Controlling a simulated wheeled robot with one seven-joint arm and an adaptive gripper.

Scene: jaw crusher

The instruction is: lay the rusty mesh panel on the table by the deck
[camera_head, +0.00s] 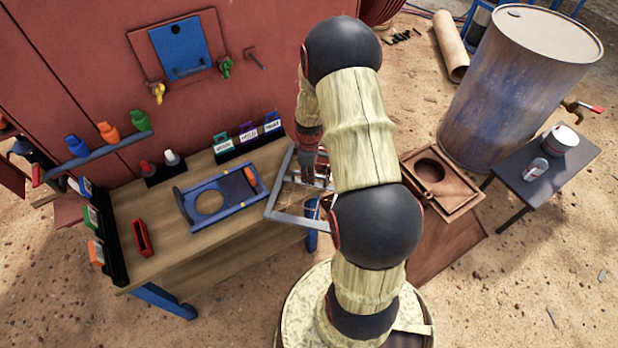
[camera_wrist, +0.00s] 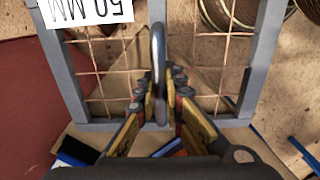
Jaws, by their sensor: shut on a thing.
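The mesh panel (camera_head: 290,219) has a grey frame with thin rusty wires, and its far right part is hidden behind my arm. My gripper (camera_wrist: 160,92) is shut on the panel's grey ring handle, which stands up between the fingers in the wrist view. The panel (camera_wrist: 258,70) fills most of that view, with a white "50 MM" label upside down at one corner. In the head view the panel is over the right end of the wooden table (camera_head: 190,250), apparently raised. I cannot tell which part is the deck.
A blue frame with a round hole (camera_head: 182,208) lies mid-table. A red tray (camera_head: 141,238) and labelled holders (camera_head: 246,137) stand near the edges. Right of my arm are a brown box with a round opening (camera_head: 470,190), a drum (camera_head: 505,90) and a small dark table (camera_head: 570,165).

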